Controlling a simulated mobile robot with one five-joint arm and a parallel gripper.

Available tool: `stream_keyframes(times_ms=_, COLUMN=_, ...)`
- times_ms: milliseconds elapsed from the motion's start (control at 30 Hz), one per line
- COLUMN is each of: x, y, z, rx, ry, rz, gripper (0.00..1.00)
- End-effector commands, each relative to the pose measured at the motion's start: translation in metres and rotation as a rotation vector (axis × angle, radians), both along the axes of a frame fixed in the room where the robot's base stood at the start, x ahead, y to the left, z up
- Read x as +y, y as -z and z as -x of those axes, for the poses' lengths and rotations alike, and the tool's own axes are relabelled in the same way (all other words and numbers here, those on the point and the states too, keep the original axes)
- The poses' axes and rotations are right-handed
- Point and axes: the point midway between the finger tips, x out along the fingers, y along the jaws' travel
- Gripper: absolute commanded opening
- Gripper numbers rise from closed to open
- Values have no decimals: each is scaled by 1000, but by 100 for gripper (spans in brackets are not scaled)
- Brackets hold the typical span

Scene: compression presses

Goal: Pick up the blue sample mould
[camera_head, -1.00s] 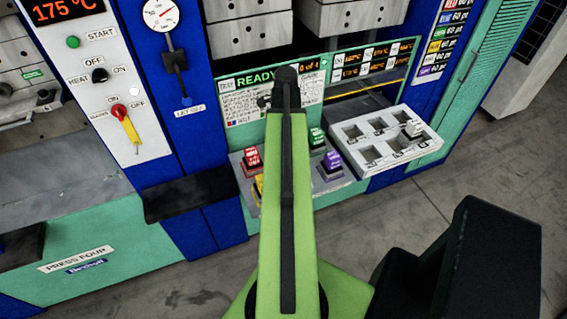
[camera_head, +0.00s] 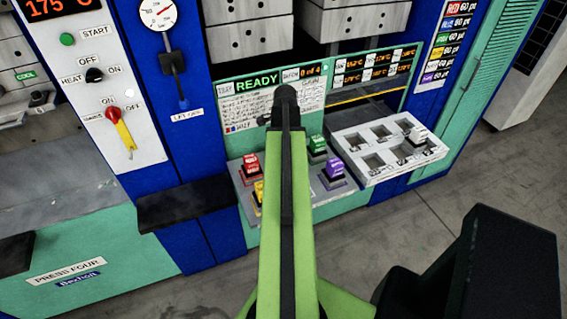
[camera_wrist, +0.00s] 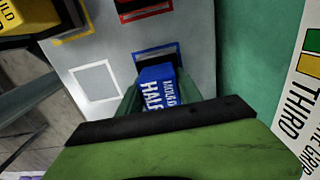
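The blue sample mould (camera_wrist: 156,86) shows in the wrist view, with white lettering on its top. It stands at the blue-outlined square (camera_wrist: 144,53) on a grey panel. My gripper (camera_wrist: 160,92) has one green finger on either side of the mould, close to its sides. The fingers look open around it; whether they touch it is hard to see. In the head view my green arm hides the blue mould and my gripper.
In the head view red (camera_head: 251,166), yellow (camera_head: 259,191), green (camera_head: 318,147) and purple (camera_head: 333,170) moulds stand around my arm. A white tray (camera_head: 375,176) with square pockets is to the right. A black ledge (camera_head: 187,203) juts out at left.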

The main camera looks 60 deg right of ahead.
Motion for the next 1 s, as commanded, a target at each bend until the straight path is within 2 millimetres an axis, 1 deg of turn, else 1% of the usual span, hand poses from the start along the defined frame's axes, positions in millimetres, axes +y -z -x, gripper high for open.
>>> stream_keyframes(times_ms=33, x=0, y=0, z=0, rx=-2, ry=0, rz=1, gripper=32)
stream_keyframes(times_ms=200, x=-1, y=0, z=0, rx=-2, ry=0, rz=1, gripper=10)
stream_keyframes(times_ms=267, x=-1, y=0, z=0, rx=-2, ry=0, rz=1, gripper=2)
stream_keyframes(times_ms=300, x=-1, y=0, z=0, rx=-2, ry=0, rz=1, gripper=0)
stream_keyframes(times_ms=767, x=-1, y=-1, z=0, rx=-2, ry=1, rz=2, gripper=0)
stream_keyframes(times_ms=867, x=-1, y=-5, z=0, rx=-2, ry=1, rz=2, gripper=0)
stream_keyframes(times_ms=1000, x=-1, y=-17, z=0, rx=-2, ry=2, rz=1, gripper=0)
